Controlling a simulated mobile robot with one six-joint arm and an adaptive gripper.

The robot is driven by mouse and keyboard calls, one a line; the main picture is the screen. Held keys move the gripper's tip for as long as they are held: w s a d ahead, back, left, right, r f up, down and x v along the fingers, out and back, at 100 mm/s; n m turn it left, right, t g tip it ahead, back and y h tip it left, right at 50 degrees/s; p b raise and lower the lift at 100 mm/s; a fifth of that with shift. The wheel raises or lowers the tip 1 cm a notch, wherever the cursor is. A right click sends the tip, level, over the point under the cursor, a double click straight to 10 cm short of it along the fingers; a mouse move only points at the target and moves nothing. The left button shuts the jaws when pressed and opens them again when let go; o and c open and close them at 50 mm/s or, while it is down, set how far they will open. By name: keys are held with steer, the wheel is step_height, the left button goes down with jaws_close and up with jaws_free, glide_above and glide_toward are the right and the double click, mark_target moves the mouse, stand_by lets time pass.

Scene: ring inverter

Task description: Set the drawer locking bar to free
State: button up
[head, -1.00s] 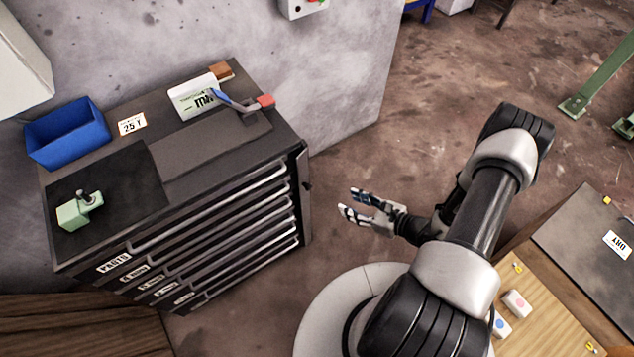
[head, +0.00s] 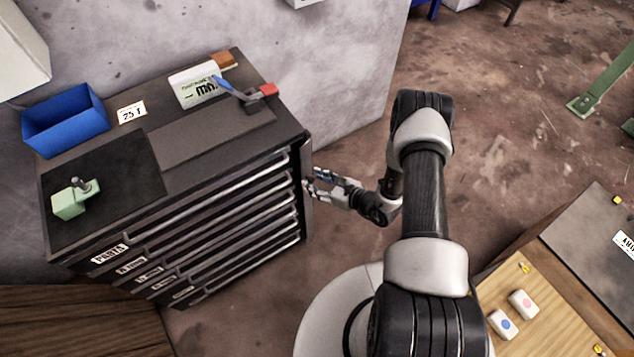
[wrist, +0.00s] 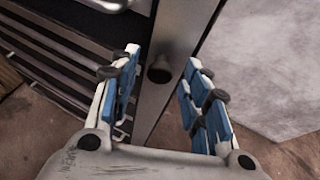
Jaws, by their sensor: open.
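The drawer locking bar (head: 306,158) is a dark upright strip at the right front edge of the black drawer cabinet (head: 206,173). In the wrist view the bar (wrist: 182,35) runs between my fingers and carries a dark round knob (wrist: 159,72). My gripper (head: 311,182) is open at the bar in the head view. In the wrist view my gripper (wrist: 163,62) has one blue-padded finger on each side of the knob, with gaps on both sides. In the head view the knob is hidden by my gripper.
On the cabinet top are a blue bin (head: 66,122), a green block with a post (head: 75,198), a white box (head: 194,86) and a red-ended clamp-like tool (head: 246,93). A wooden bench (head: 553,318) stands at the lower right. Open floor (head: 500,120) lies behind my arm.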

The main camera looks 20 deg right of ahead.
steer(key=shift+c, duration=0.5)
jaws_close()
steer(key=shift+d+b, duration=0.15)
steer(key=shift+b, duration=0.15)
steer(key=shift+w+d+n+g+y+b, duration=0.7)
steer(key=shift+n+g+b, duration=0.6)
steer(key=shift+n+g, duration=0.75)
steer(key=shift+w+d+n+g+y+b, duration=0.55)
steer(key=shift+n+g+y+b, duration=0.6)
steer(key=shift+n+g, duration=0.85)
steer(key=shift+w+d+n+g+y+b, duration=0.4)
steer(key=shift+d+n+g+y+b, duration=0.4)
steer(key=shift+n+g+b, duration=0.9)
steer(key=shift+w+d+n+g+p, duration=0.1)
steer(key=shift+w+n+g+p, duration=0.15)
steer(key=shift+n+g, duration=0.45)
